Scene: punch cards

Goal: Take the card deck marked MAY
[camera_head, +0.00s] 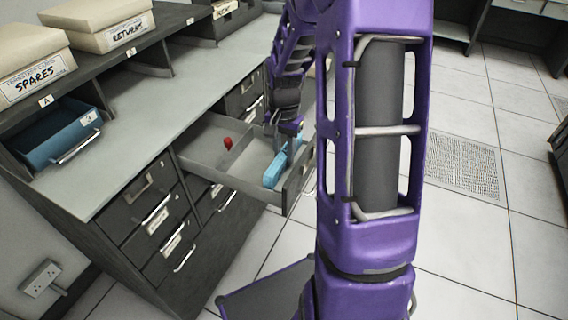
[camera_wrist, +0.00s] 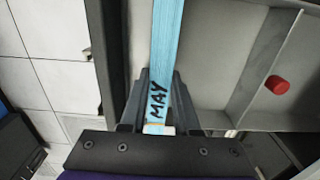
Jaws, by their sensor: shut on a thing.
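The card deck marked MAY (camera_wrist: 163,50) is light blue with black lettering, seen in the wrist view between my fingers. My gripper (camera_wrist: 158,100) is shut on one end of it. In the head view the blue deck (camera_head: 276,170) lies in the right compartment of an open grey drawer (camera_head: 222,177), near its front panel. My gripper (camera_head: 288,128) is over the deck's far end. I cannot tell whether the deck is clear of the drawer floor. My purple arm hides part of the drawer's right side.
A small red object (camera_head: 228,143) lies in the drawer, near its divider. The drawer's front panel (camera_head: 298,180) stands close to the deck. A blue tray (camera_head: 62,138) sits under the shelf at left. Boxes marked SPARES (camera_head: 35,78) and RETURN (camera_head: 105,27) stand above. The tiled floor at right is open.

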